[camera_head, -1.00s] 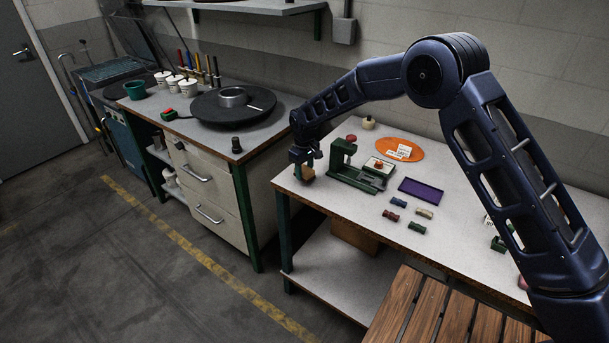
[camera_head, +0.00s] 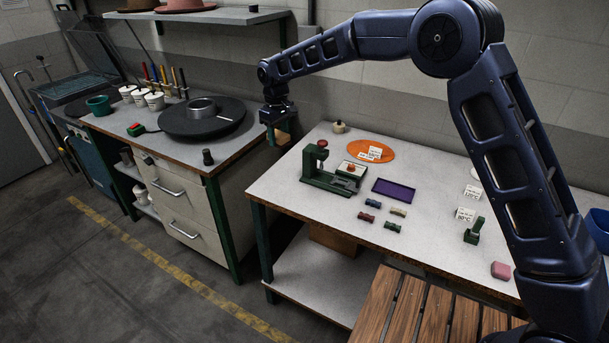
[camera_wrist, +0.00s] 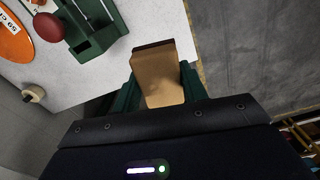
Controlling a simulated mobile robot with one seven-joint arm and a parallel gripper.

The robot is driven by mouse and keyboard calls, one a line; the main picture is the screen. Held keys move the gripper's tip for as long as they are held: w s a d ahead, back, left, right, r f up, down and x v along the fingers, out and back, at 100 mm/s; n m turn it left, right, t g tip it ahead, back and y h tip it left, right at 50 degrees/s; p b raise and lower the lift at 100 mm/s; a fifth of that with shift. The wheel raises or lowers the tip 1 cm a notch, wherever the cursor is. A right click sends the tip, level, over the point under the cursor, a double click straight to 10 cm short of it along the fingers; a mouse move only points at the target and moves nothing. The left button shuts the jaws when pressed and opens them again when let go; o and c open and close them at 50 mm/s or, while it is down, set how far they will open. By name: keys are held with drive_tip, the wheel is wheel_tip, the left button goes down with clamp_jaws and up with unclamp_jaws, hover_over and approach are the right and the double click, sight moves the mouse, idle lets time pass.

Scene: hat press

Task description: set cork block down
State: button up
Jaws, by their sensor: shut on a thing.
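The tan cork block (camera_wrist: 162,79) is held between the green fingers of my gripper (camera_wrist: 158,88) in the wrist view, with a dark band along its far edge. In the head view my gripper (camera_head: 279,128) hangs above the back left corner of the right-hand table (camera_head: 283,193), close to the gap between the two tables. The block (camera_head: 283,138) shows small and brownish below the fingers there. It appears raised clear of the table top.
On the right-hand table stand a green press (camera_head: 325,174), an orange disc (camera_head: 371,151), a purple tray (camera_head: 396,192), several small coloured pieces and a cork-topped pot (camera_head: 338,127). The left bench (camera_head: 175,150) holds a black turntable (camera_head: 202,120). The table's left front area is clear.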

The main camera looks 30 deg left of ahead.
drive_tip(key=d+m, duration=0.1)
drive_tip(key=d, duration=0.9)
drive_tip(key=m, duration=0.1)
hover_over(332, 209)
drive_tip(key=shift+m, duration=0.3)
wheel_tip(332, 209, down, 20)
drive_tip(key=shift+w+r, duration=0.1)
drive_tip(key=shift+f, duration=0.2)
drive_tip(key=o, duration=1)
wheel_tip(332, 209, up, 12)
drive_tip(key=shift+r, duration=0.2)
